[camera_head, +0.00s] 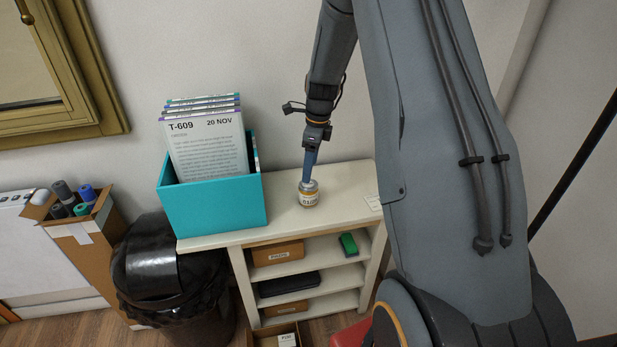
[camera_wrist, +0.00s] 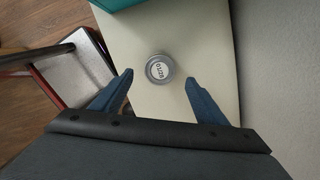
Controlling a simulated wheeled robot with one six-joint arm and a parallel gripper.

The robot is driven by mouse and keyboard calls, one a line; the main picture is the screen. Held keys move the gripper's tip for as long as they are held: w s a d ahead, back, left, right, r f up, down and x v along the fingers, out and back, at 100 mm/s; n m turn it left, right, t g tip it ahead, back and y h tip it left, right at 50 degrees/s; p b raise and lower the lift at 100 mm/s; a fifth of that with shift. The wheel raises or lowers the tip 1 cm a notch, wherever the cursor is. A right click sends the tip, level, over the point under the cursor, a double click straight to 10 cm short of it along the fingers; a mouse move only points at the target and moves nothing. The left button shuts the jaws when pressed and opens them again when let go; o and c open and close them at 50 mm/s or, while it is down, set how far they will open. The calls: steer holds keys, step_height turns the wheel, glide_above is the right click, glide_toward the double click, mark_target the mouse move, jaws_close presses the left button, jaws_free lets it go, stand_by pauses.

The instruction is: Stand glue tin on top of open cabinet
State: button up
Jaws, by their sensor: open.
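The glue tin (camera_head: 309,197), a small round tin with a pale label, stands upright on the white top of the open cabinet (camera_head: 345,193), right of the middle of that top. In the wrist view the tin (camera_wrist: 160,69) shows from above, with its grey lid up. My gripper (camera_wrist: 158,80) is open, its two blue fingers spread on either side below the tin in the picture. The fingers show no contact with the tin. In the head view my gripper (camera_head: 308,178) is just above the tin and overlaps its top edge.
A teal box (camera_head: 213,205) of upright cards stands on the cabinet top, left of the tin. Below are shelves with a green item (camera_head: 348,244) and brown boxes (camera_head: 278,253). A black-lined bin (camera_head: 165,270) stands left of the cabinet. The cabinet top around the tin is clear.

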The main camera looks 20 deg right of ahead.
steer(key=s+a+r+n, duration=0.3)
steer(key=s+a+n, duration=0.1)
steer(key=s+n, duration=0.4)
steer(key=s+a+r+n, duration=0.2)
steer(key=s+a+n, duration=0.3)
steer(key=s+n, duration=0.4)
steer(key=s+a+r+n+h, duration=0.1)
steer(key=s+a+r+n, duration=0.2)
steer(key=s+a+n, duration=0.2)
steer(key=s+n, duration=0.3)
steer(key=s, duration=0.1)
steer(key=shift+s+r+t, duration=0.3)
steer(key=shift+r, duration=0.05)
